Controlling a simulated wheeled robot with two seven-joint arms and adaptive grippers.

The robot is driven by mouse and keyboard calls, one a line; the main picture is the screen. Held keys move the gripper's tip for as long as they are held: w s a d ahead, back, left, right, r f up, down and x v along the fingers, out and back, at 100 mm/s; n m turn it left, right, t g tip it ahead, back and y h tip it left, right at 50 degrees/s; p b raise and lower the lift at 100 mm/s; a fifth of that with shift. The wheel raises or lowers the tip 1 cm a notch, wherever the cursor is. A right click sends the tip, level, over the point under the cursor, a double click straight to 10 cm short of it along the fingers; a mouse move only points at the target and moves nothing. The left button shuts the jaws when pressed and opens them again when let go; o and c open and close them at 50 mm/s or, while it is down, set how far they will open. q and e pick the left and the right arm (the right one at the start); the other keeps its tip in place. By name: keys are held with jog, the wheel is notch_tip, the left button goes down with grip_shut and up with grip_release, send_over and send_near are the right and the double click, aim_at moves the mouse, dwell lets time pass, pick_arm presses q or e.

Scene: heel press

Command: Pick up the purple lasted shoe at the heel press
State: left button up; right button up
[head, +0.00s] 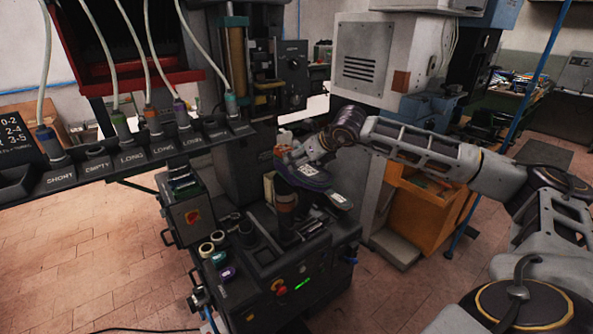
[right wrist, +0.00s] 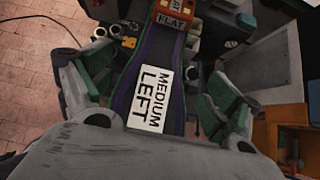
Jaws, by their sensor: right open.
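The purple lasted shoe (head: 312,181) sits on top of the heel press (head: 330,240), above a dark post with a brown band. In the right wrist view the shoe (right wrist: 122,88) shows purple edges, a white "MEDIUM LEFT" label and an orange-red "FLAT" tag at its far end. My right gripper (head: 296,153) is at the shoe. In the right wrist view its open fingers (right wrist: 157,82) lie on either side of the shoe, with gaps visible. Part of the shoe is hidden by my gripper. My left gripper is not in view.
A rack (head: 110,168) of labelled tube holders, "SHORT", "EMPTY" and "LONG", juts in from the left. Rings (head: 206,249) and small coloured items lie on the press's front left. A tall machine column (head: 240,90) stands behind. An orange cabinet (head: 420,210) stands right of the press.

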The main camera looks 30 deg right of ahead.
jog(key=shift+w+f, duration=0.35)
jog(key=shift+w, duration=0.05)
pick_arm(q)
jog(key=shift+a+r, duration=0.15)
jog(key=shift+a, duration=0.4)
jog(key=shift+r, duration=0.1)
pick_arm(e)
jog(key=shift+w+a+f, duration=0.1)
jog(key=shift+f, duration=0.05)
jog(key=shift+p+x, duration=0.65)
jog(key=shift+x, duration=0.2)
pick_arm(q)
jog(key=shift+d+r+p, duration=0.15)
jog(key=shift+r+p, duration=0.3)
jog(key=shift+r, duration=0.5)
pick_arm(e)
jog(key=shift+x, duration=1.65)
jog(key=shift+a, duration=0.1)
jog(key=c, duration=1.6)
